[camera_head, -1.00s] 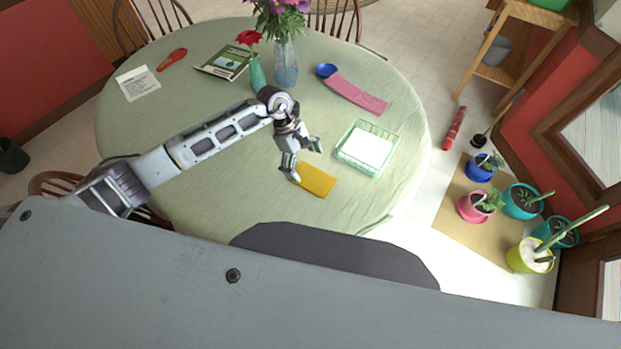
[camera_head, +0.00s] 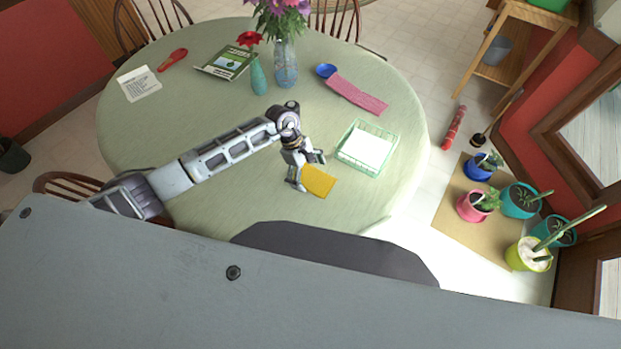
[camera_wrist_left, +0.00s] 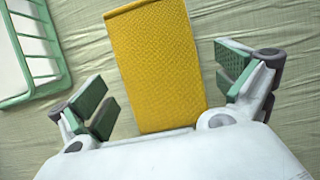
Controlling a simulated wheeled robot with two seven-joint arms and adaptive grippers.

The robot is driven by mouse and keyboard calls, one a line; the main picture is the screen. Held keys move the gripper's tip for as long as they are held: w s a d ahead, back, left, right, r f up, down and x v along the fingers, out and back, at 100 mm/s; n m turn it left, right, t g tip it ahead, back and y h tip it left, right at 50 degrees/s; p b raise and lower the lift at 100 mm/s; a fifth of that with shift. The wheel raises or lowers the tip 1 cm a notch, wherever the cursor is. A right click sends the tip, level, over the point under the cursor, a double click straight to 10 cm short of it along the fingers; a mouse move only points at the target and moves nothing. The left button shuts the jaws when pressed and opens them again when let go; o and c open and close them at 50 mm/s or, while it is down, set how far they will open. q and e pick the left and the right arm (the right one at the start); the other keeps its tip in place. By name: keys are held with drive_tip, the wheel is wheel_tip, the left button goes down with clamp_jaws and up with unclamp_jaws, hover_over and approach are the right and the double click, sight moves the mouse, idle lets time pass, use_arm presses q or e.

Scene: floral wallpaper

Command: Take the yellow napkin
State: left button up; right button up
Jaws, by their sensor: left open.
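The yellow napkin (camera_head: 319,181) lies flat on the green tablecloth, near the front of the round table. In the left wrist view the napkin (camera_wrist_left: 162,62) lies between the two spread fingers, and its near end is hidden behind the gripper body. My left gripper (camera_head: 311,173) is open and empty, low over the napkin's left end. In the left wrist view the gripper (camera_wrist_left: 165,90) has a finger on either side of the napkin, with gaps to both edges. Whether the fingers touch the cloth is not clear. My right gripper is not in view.
A green wire basket (camera_head: 343,157) with white contents stands just right of the napkin. A pink cloth (camera_head: 357,95), blue bowl (camera_head: 326,71), vases of flowers (camera_head: 285,66) and a book (camera_head: 224,60) are farther back. The tablecloth (camera_head: 225,205) is bare left of the napkin.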

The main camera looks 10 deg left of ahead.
sight(309, 176)
use_arm(q)
drive_tip(key=c, duration=1.1)
drive_tip(key=shift+r, duration=0.2)
wheel_tip(309, 176, up, 10)
drive_tip(key=b, duration=0.1)
drive_tip(key=shift+f, duration=0.15)
idle(0.3)
